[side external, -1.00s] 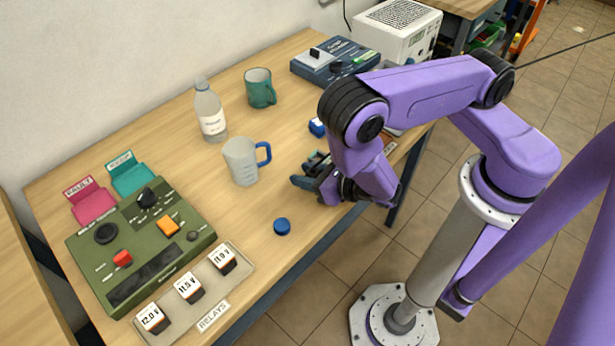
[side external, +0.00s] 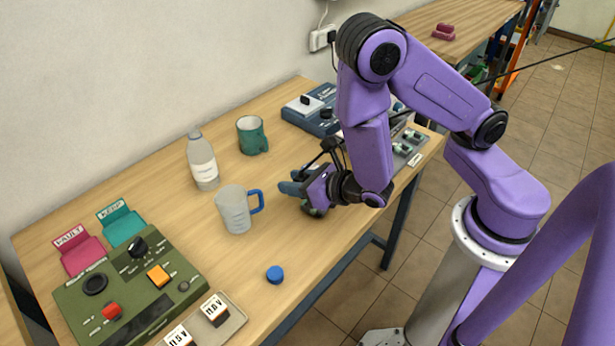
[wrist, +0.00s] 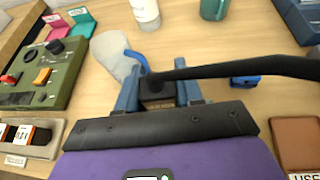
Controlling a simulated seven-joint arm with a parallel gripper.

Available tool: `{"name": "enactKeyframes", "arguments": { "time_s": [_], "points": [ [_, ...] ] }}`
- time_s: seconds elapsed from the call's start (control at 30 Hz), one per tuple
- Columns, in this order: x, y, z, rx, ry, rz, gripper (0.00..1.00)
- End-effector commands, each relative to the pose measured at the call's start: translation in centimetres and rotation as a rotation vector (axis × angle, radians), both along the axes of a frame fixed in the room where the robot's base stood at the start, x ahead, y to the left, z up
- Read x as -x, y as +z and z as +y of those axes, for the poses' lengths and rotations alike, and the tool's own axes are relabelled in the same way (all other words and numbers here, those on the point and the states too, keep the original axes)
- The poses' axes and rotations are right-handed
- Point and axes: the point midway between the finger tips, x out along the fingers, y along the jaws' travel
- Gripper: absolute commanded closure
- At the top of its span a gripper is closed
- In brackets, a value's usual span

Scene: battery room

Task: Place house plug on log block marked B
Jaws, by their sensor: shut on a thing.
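My gripper (wrist: 158,95) is shut on a black plug (wrist: 158,88), which sits between its two blue fingertips. A thick black cable runs from the plug to the right in the wrist view. In the side external view my gripper (side external: 291,188) is over the right half of the bench, right of the clear mug (side external: 235,210); the plug cannot be made out there. I cannot make out a log block marked B. A blue device (side external: 311,108) stands at the back, and a grey tray with green parts (side external: 408,146) lies at the right, partly behind my arm.
A bottle (side external: 203,162) and green mug (side external: 251,136) stand behind the clear mug. A green control panel (side external: 130,290), relay tray (side external: 237,320), and pink and teal holders (side external: 122,226) are at left. A blue cap (side external: 275,274) lies near the front edge. A brown item (wrist: 295,143) is at right.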

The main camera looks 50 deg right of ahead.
Motion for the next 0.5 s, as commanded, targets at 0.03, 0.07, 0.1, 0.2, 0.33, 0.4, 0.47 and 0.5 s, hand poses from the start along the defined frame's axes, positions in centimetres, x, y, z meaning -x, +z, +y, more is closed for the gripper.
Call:
{"name": "enactKeyframes", "arguments": {
  "time_s": [0.03,0.07,0.1,0.2,0.33,0.4,0.47,0.5],
  "points": [
    [-1.4,0.2,-1.5,-0.006,-0.030,0.004,0.94],
    [-2.2,0.3,-2.4,-0.008,-0.040,0.006,0.94],
    [-3.1,0.4,-3.5,-0.009,-0.049,0.008,0.94],
    [-5.4,0.9,-6.4,-0.012,-0.073,0.005,0.94],
    [-7.4,1.7,-10.2,-0.007,-0.096,-0.009,0.94],
    [-8.1,2.0,-11.7,-0.002,-0.102,-0.016,0.94],
    [-8.5,2.3,-12.7,0.000,-0.105,-0.022,0.94],
    [-8.7,2.4,-13.2,0.002,-0.106,-0.026,0.94]
  ]
}}
